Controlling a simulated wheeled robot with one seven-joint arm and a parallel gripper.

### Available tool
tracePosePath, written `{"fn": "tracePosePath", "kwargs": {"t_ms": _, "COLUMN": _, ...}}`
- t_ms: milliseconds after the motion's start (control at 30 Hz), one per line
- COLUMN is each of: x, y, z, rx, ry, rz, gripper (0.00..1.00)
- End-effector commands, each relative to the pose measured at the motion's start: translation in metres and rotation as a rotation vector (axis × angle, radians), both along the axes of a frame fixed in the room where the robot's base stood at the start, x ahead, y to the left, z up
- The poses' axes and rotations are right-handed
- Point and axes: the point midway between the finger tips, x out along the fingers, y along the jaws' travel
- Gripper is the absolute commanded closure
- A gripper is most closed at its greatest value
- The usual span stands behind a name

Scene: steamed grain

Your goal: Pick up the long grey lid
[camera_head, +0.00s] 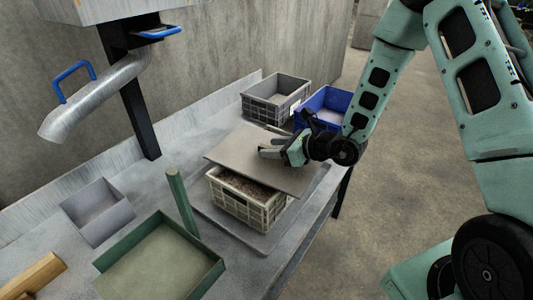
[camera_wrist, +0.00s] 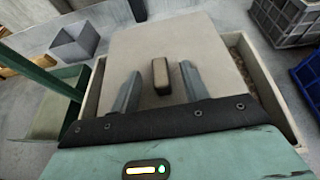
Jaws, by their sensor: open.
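The long grey lid (camera_head: 248,152) lies askew across the top of a light grey crate (camera_head: 246,207), leaving part of the crate's brown, grainy contents uncovered. In the wrist view the lid (camera_wrist: 205,50) carries a small brown block-shaped handle (camera_wrist: 161,76) near its middle. My gripper (camera_head: 268,149) is over the lid from the right. In the wrist view my gripper (camera_wrist: 158,88) is open, with one finger on each side of the handle and gaps between. I cannot tell how far the fingertips are above the lid.
A grey crate (camera_head: 262,107) and a blue crate (camera_head: 318,101) stand behind. A green tray (camera_head: 205,278) with an upright green post (camera_head: 183,203) stands front left, near a small grey box (camera_head: 112,218). A metal chute (camera_head: 92,100) hangs at upper left.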

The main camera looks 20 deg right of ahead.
Motion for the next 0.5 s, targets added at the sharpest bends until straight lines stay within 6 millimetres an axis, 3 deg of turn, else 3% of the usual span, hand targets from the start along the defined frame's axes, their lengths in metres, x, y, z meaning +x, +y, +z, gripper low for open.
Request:
{"fn": "tracePosePath", "kwargs": {"t_ms": 133, "x": 0.013, "y": 0.011, "z": -0.006, "rx": 0.000, "ry": -0.001, "rz": 0.000, "gripper": 0.55}}
{"fn": "tracePosePath", "kwargs": {"t_ms": 433, "x": 0.016, "y": 0.014, "z": -0.009, "rx": -0.001, "ry": -0.001, "rz": 0.000, "gripper": 0.55}}
{"fn": "tracePosePath", "kwargs": {"t_ms": 500, "x": 0.016, "y": 0.014, "z": -0.009, "rx": -0.001, "ry": -0.001, "rz": 0.000, "gripper": 0.74}}
